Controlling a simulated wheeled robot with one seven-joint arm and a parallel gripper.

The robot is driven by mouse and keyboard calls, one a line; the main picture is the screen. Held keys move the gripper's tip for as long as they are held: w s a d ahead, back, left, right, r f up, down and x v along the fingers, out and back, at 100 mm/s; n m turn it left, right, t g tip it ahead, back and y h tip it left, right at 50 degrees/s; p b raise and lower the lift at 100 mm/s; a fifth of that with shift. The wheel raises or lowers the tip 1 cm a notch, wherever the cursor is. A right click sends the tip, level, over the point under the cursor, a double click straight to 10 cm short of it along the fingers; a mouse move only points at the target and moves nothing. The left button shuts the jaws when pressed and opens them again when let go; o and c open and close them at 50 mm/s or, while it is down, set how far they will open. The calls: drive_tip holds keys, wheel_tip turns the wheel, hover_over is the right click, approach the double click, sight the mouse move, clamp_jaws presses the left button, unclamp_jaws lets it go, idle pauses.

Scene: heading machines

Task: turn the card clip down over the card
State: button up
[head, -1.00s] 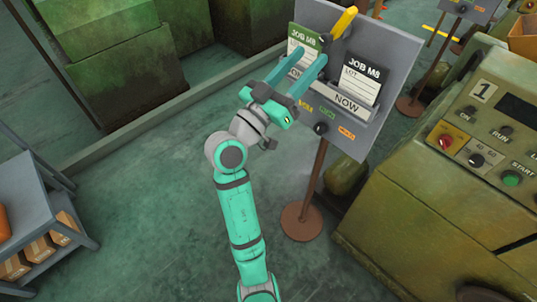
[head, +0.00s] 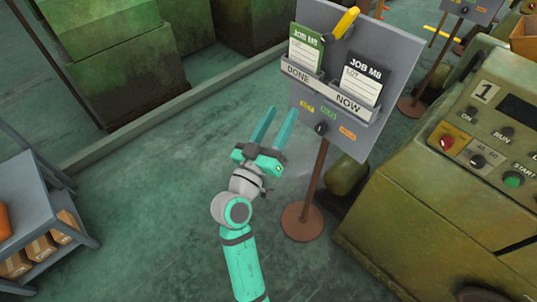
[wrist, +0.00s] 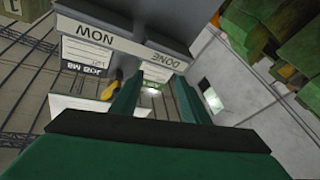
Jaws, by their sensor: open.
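The yellow card clip (head: 346,22) slants up and to the right at the top of the grey board (head: 395,60), between two job cards. It also shows in the wrist view (wrist: 111,86). A green-headed JOB M8 card (head: 305,50) stands in the DONE slot. A black-headed JOB M8 card (head: 361,82) stands in the NOW slot. The clip lies over neither card's face. My gripper (head: 282,110) is open and empty, below and left of the DONE slot, apart from the board. In the wrist view its fingers (wrist: 157,80) point toward the board, which appears upside down.
The holder rail (head: 325,90) crosses the board, with a dark knob (head: 321,129) and small coloured labels below it. A post on a round base (head: 302,221) carries the board. A green machine (head: 430,210) stands close on the right. Floor left of the post is clear.

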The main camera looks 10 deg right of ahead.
drive_tip(key=s+a+f+n+y, duration=0.3)
drive_tip(key=f+y, duration=0.1)
drive_tip(key=f, duration=0.6)
drive_tip(key=shift+s+f, duration=0.15)
drive_tip(key=shift+s, duration=0.25)
